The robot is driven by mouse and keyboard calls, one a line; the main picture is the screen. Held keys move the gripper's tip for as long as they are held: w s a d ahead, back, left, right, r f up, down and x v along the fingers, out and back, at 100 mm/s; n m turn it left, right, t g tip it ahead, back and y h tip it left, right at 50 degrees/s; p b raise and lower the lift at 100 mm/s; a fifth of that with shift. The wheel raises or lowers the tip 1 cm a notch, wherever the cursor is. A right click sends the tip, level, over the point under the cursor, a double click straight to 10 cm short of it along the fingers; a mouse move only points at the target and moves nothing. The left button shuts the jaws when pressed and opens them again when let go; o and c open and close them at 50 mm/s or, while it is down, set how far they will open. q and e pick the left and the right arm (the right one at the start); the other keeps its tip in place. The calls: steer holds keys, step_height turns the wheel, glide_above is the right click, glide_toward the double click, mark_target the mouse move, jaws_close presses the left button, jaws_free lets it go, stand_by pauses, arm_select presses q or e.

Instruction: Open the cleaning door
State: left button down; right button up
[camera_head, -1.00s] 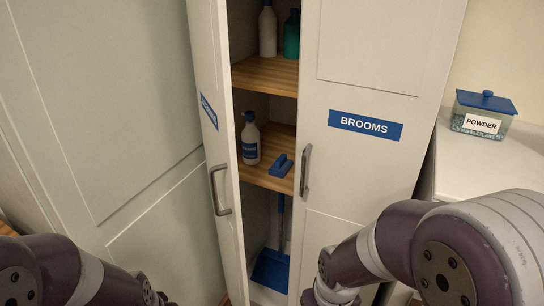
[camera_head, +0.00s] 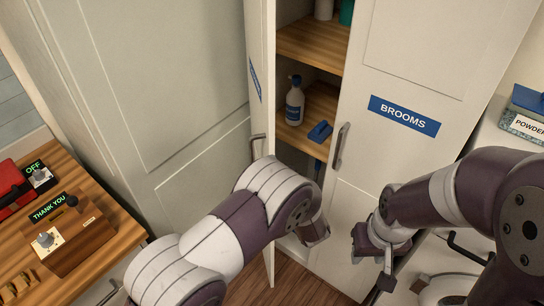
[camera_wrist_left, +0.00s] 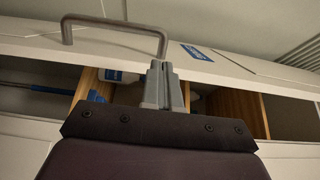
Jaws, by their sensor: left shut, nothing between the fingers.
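The cleaning door is the white left cabinet door (camera_head: 258,105), with a blue label seen at a steep angle. It stands ajar, seen nearly edge-on. Its grey handle (camera_head: 257,145) is partly hidden by my left arm in the head view; it shows clearly in the left wrist view (camera_wrist_left: 115,27). My left gripper (camera_wrist_left: 160,72) is shut and empty, its tips by the door's edge on the cabinet-opening side, apart from the handle. I cannot tell whether they touch the door. My right gripper (camera_head: 385,278) hangs in front of the brooms door; its finger gap is unclear.
The brooms door (camera_head: 385,165) is shut beside the opening. Shelves hold a spray bottle (camera_head: 295,103) and blue brush (camera_head: 320,130).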

arm_select(q)
steer(key=p+x, duration=0.2)
steer(key=x, duration=0.5)
steer(key=shift+w+a, duration=0.25)
steer(key=shift+a, duration=0.05)
steer(key=shift+a, duration=0.1)
steer(key=w+a+m+h+b, duration=0.1)
steer(key=w+a+h+b, duration=0.1)
steer(key=a, duration=0.9)
steer(key=w+a+m+t+h+b, duration=0.1)
steer(key=a+m+h+b, duration=0.1)
steer(key=a, duration=0.9)
steer(key=shift+w+a+t+h, duration=0.3)
steer(key=shift+w, duration=0.1)
